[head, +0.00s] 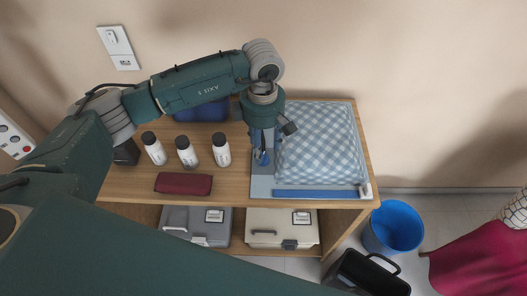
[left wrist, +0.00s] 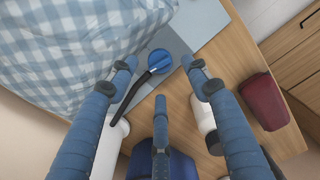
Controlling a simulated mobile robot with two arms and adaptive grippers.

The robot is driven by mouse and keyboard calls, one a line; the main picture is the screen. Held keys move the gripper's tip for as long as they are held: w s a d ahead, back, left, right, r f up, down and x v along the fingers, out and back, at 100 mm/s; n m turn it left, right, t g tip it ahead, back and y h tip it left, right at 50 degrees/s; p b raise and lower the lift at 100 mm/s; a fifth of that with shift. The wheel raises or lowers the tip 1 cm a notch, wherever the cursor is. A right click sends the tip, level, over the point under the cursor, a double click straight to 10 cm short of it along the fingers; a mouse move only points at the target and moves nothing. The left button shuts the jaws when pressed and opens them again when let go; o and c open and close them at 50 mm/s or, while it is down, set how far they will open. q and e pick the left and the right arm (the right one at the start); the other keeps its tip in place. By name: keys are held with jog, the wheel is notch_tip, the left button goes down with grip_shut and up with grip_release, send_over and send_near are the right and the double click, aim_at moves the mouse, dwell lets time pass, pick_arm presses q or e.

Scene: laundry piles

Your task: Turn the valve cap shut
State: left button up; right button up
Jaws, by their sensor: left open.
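The valve cap (left wrist: 159,61) is a round blue disc in the left wrist view. It lies on the flat grey-blue edge of a storage bag (head: 261,186), with a black strap or tube running from it. The bag holds blue-and-white checked bedding (head: 320,140) and has a blue strip along its front edge. My left gripper (left wrist: 160,76) points down at the bag's left side. Its blue fingers are open and empty, with the cap showing between and beyond the tips. Contact with the cap cannot be told. My right gripper is out of view.
Several white bottles with black caps (head: 187,152) and a dark red case (head: 183,184) stand left of the gripper. A dark blue item (head: 201,110) is behind them. Boxes fill the shelf below. A blue bin (head: 394,226) is on the floor at right.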

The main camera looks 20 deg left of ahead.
aim_at(263, 156)
pick_arm(q)
notch_tip(263, 156, down, 4)
jog(key=shift+r+p, duration=0.1)
jog(key=shift+p, duration=0.25)
jog(key=shift+f, duration=0.45)
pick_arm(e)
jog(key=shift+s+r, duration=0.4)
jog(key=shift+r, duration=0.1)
pick_arm(q)
jog(key=shift+c, duration=0.2)
